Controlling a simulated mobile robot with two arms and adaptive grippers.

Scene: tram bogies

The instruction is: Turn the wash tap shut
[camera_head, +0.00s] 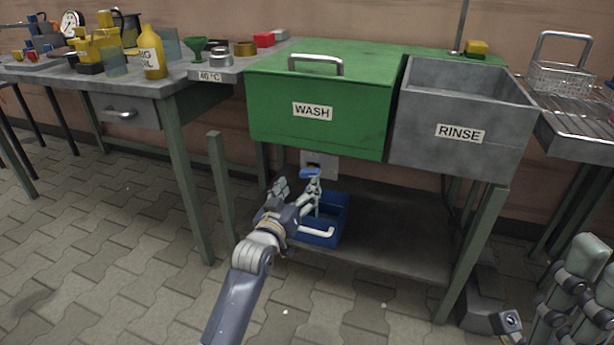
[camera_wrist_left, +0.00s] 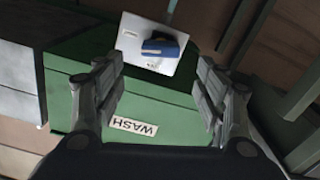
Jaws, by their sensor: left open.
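The green wash tank (camera_head: 318,135) carries the label WASH, and its lid with a metal handle is on. Under it is the wash tap's blue handle (camera_head: 309,174), in front of a pale plate (camera_head: 327,165). My left gripper (camera_head: 297,188) is open just below and in front of the handle, one finger overlapping it in the picture. In the left wrist view the blue handle (camera_wrist_left: 162,46) shows beyond and between the open fingers (camera_wrist_left: 160,95), apart from them. The spout is not clear. My right gripper (camera_head: 580,285) is at the right edge, partly cut off.
A blue crate (camera_head: 342,224) with a pale handle stands on the lower shelf (camera_head: 400,240) under the tank. The grey rinse tank (camera_head: 461,115) is to the right. A table leg (camera_head: 221,185) stands left of my left arm. A workbench (camera_head: 100,85) with tools is farther left.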

